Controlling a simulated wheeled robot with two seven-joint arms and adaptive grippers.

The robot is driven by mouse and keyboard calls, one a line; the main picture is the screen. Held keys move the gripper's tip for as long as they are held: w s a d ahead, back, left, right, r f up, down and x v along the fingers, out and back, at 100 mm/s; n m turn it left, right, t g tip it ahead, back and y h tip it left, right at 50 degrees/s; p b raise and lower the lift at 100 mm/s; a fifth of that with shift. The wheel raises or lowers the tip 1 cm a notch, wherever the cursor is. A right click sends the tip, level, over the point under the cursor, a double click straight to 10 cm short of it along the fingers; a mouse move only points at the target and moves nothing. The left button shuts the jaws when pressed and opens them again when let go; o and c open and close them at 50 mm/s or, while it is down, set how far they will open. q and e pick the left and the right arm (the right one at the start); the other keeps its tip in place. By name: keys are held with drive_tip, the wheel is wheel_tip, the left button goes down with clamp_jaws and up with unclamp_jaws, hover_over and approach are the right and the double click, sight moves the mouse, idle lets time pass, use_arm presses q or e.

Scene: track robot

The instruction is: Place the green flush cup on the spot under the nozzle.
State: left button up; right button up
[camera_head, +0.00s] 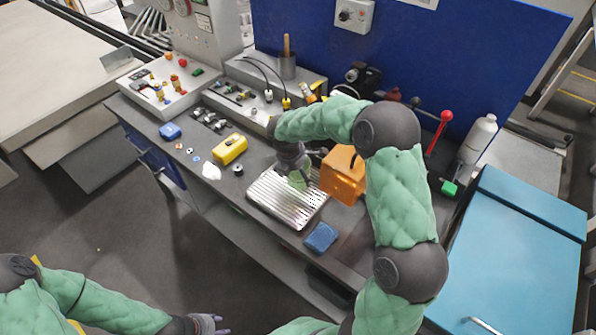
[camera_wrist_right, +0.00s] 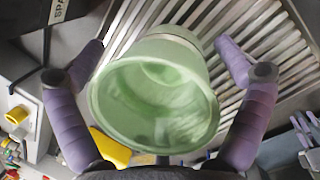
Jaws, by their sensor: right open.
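The green flush cup (camera_head: 298,180) is on the ribbed metal tray (camera_head: 272,203) in the head view, partly hidden by my right gripper (camera_head: 296,166). In the right wrist view the cup (camera_wrist_right: 155,100) shows its wide open mouth toward the camera, with the tray's ribs (camera_wrist_right: 285,40) behind it. My right gripper (camera_wrist_right: 160,55) is open, its two purple fingers on either side of the cup with visible gaps. My left gripper (camera_head: 208,325) is low at the bottom edge of the head view, away from the bench; its jaws are unclear. I cannot make out the nozzle.
An orange box (camera_head: 342,178) stands right behind the tray. A blue block (camera_head: 321,237) lies at its front right corner and a yellow case (camera_head: 230,149) to its left. A white bottle (camera_head: 479,138) and a red-knobbed lever (camera_head: 440,130) stand at the right.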

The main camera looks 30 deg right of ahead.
drive_tip(key=p+v, duration=0.2)
drive_tip(key=v, duration=0.5)
drive_tip(key=shift+r, duration=0.4)
drive_tip(key=shift+a, duration=0.1)
